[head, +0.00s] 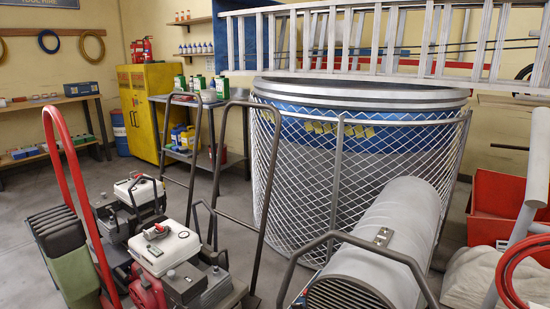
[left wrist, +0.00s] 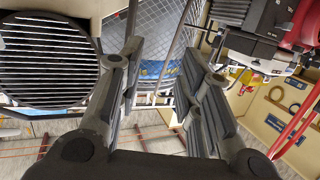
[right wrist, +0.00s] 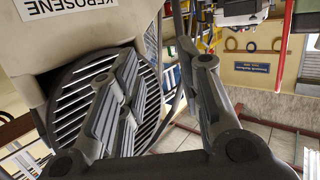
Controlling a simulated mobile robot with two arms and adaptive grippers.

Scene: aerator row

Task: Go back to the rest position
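My left gripper (left wrist: 160,58) shows in the left wrist view with its two fingers spread apart and nothing between them. My right gripper (right wrist: 157,54) shows in the right wrist view, also with its fingers apart and empty. Neither gripper shows in the head view. A grey cylindrical heater (head: 385,240) with a slatted round end lies at the front in the head view. Its slatted end appears to show behind the left finger in the left wrist view (left wrist: 45,60). A similar round grille (right wrist: 75,98) shows behind one finger in the right wrist view, below a "KEROSENE" label.
Engine machines (head: 165,250) with tall handles stand at front left. A large blue tub in a wire cage (head: 300,170) fills the middle. A ladder (head: 400,40) crosses above it. A yellow cabinet (head: 145,105) stands behind, a red bin (head: 495,205) at right. Floor is bare at left.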

